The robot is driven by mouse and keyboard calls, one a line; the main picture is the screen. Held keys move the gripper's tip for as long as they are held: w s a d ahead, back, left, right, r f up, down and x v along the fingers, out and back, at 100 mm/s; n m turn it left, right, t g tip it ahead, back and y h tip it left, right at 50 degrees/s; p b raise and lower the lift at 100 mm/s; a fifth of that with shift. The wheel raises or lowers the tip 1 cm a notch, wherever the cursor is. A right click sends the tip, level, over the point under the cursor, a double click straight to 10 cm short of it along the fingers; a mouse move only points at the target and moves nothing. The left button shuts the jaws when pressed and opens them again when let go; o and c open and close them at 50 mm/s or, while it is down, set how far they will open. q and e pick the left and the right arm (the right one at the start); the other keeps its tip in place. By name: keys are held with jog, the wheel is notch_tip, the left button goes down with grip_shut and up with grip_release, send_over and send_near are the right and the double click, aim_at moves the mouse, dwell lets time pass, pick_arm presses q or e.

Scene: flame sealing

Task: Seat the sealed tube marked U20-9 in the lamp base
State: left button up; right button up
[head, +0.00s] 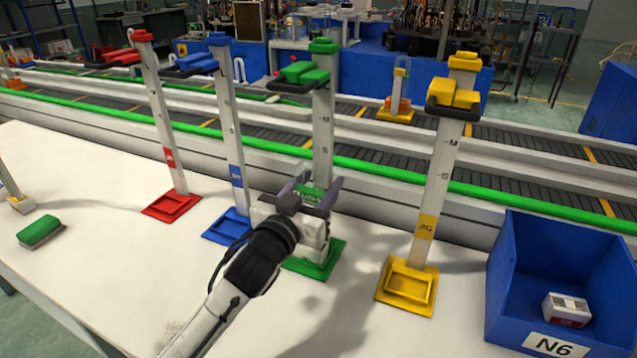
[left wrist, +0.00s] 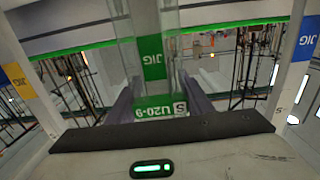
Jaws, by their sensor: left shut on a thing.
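My left gripper (head: 312,192) is shut on the tube at the green jig's post (head: 322,125), low above its green base (head: 318,262). In the left wrist view, the clear tube with its green label (left wrist: 160,106), reading U20-9 and S, stands between the two fingers. A green JIG label (left wrist: 152,62) shows behind it. The gripper hides the tube's lower part in the head view, so I cannot tell what its lower end touches. A yellow base (head: 396,115) with a clear tube in it stands by the conveyor; I cannot tell whether it is a lamp base. My right gripper is not in view.
Red (head: 165,130), blue (head: 229,130) and yellow (head: 440,170) jig posts flank the green one. A blue bin marked N6 (head: 500,290) holds a small block (head: 566,310). A green block (head: 40,232) lies at the left. The conveyor runs behind the table.

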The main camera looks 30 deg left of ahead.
pick_arm(q)
jog(key=shift+f+b, duration=0.35)
jog(key=shift+f, duration=0.15)
dwell(0.3)
jog(key=o, duration=1.1)
jog(key=shift+s, duration=0.15)
jog(key=s, duration=1)
jog(key=shift+d+b, duration=0.3)
